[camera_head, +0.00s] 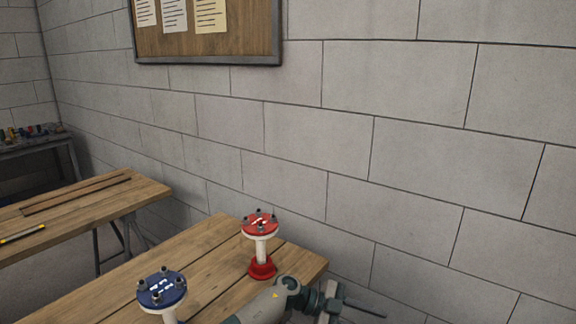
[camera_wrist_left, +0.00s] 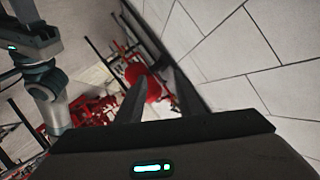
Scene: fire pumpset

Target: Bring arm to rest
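My left gripper (camera_head: 358,309) is low in the head view, past the right edge of the wooden table and near the block wall. In the left wrist view its two fingers (camera_wrist_left: 157,82) stand apart, with nothing held between them. A red round part (camera_wrist_left: 143,82) shows beyond the fingers, at a distance. On the table, a red-topped flange stand (camera_head: 260,226) with a red base stands near the far right corner. A blue-topped flange stand (camera_head: 162,289) stands nearer, its lower part cut off by the frame.
The wooden table (camera_head: 208,245) lies beside and behind my arm. Another wooden table (camera_head: 90,205) with a yellow tool (camera_head: 22,234) is at left. A block wall (camera_head: 420,170) with a notice board (camera_head: 207,45) closes the right side. Red piping (camera_wrist_left: 90,110) shows in the wrist view.

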